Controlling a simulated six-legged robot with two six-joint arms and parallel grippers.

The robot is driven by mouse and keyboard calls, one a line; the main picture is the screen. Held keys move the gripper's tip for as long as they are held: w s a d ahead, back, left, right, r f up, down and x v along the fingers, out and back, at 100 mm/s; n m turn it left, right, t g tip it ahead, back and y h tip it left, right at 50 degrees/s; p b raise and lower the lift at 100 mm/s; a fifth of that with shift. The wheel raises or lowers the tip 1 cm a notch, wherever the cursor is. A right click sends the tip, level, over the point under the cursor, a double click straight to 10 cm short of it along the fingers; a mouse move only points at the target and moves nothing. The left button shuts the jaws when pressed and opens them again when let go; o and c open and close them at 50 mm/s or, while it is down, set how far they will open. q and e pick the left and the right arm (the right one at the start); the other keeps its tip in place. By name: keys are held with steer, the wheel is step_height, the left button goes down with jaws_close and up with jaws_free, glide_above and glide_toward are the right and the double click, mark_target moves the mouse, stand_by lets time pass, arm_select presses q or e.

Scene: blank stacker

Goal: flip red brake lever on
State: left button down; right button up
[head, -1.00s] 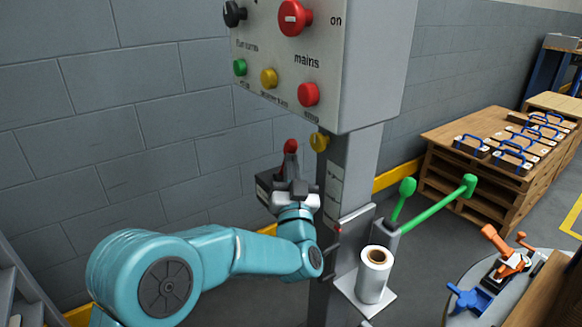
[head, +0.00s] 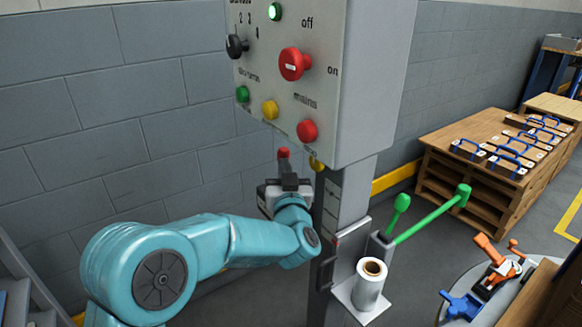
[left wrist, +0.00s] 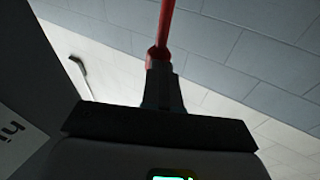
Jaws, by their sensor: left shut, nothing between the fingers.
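A red lever (left wrist: 167,25) runs up out of the left wrist view, just beyond the fingertips. Its red tip (head: 284,152) shows above my left gripper (head: 289,178) in the head view, at the left of the grey column. The gripper is shut and empty. Its dark fingers (left wrist: 162,88) line up with the lever's near end in the left wrist view; I cannot tell whether they touch. The lever's pivot is hidden. My right gripper is out of view.
The control panel (head: 342,120) hangs above the gripper, with red, yellow, green and black controls. The grey column (head: 348,195) stands close on the right. A white roll (head: 370,283) and a green-handled lever (head: 430,215) are farther right. The block wall (head: 120,170) is behind.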

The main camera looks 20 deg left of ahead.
arm_select(q)
steer(key=w+a+r+n+g+h+p, duration=0.1)
steer(key=w+a+g+p, duration=0.3)
steer(key=p, duration=0.8)
steer(key=shift+a+r+n+h+p, duration=0.3)
steer(key=shift+a+n+h, duration=0.2)
steer(key=shift+a+n, duration=0.25)
steer(key=shift+r, duration=0.15)
steer(key=shift+s, duration=0.1)
